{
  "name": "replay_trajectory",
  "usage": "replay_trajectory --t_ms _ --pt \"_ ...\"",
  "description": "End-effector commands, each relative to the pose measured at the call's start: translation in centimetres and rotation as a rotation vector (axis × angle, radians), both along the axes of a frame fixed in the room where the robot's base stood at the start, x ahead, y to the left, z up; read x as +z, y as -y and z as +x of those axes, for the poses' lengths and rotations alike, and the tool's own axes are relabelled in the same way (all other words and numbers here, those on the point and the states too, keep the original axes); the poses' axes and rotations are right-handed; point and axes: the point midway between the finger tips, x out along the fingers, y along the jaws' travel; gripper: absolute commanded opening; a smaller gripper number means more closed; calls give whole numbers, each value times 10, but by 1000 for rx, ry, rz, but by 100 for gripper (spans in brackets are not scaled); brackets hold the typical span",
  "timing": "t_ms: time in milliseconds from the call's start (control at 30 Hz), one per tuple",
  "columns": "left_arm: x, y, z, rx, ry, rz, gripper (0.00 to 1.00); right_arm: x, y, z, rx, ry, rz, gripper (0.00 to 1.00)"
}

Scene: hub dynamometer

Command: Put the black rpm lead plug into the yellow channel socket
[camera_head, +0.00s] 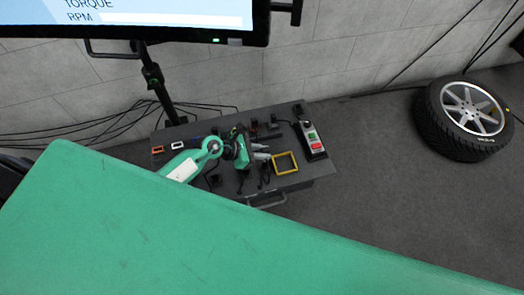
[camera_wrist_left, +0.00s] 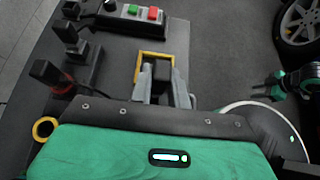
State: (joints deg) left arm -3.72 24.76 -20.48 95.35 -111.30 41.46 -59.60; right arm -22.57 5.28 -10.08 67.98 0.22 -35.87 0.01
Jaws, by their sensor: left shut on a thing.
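My left gripper (camera_head: 262,153) is over the dark bench top, its grey fingers pointing right toward a yellow square frame (camera_head: 285,153), the yellow channel socket. In the left wrist view, my left gripper (camera_wrist_left: 164,88) is shut on the black rpm lead plug (camera_wrist_left: 164,71), a dark block between the fingertips. The plug appears in front of the yellow frame (camera_wrist_left: 138,66) and hides part of its inside. I cannot tell whether it touches the socket. My right gripper (camera_wrist_left: 270,90) shows at the right of the wrist view; its jaw state is unclear.
A control box (camera_head: 313,140) with green and red buttons stands right of the socket. Black connectors (camera_head: 264,130) stand behind the gripper. Orange (camera_head: 158,150) and white (camera_head: 177,145) frames lie at the bench's left. A wheel (camera_head: 467,112) lies on the floor at right.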

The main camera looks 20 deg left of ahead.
Motion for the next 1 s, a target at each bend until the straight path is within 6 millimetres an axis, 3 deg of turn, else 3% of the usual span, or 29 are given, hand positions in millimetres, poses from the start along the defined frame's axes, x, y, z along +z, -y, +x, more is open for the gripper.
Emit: replay_trajectory --t_ms 467,1000 --pt "0 -1 2 -1 1 0 0 1 -3 9 -2 11 5 36" --pt "-2 -19 28 1 0 0 0 -15 -1 6 -1 8 2 36"
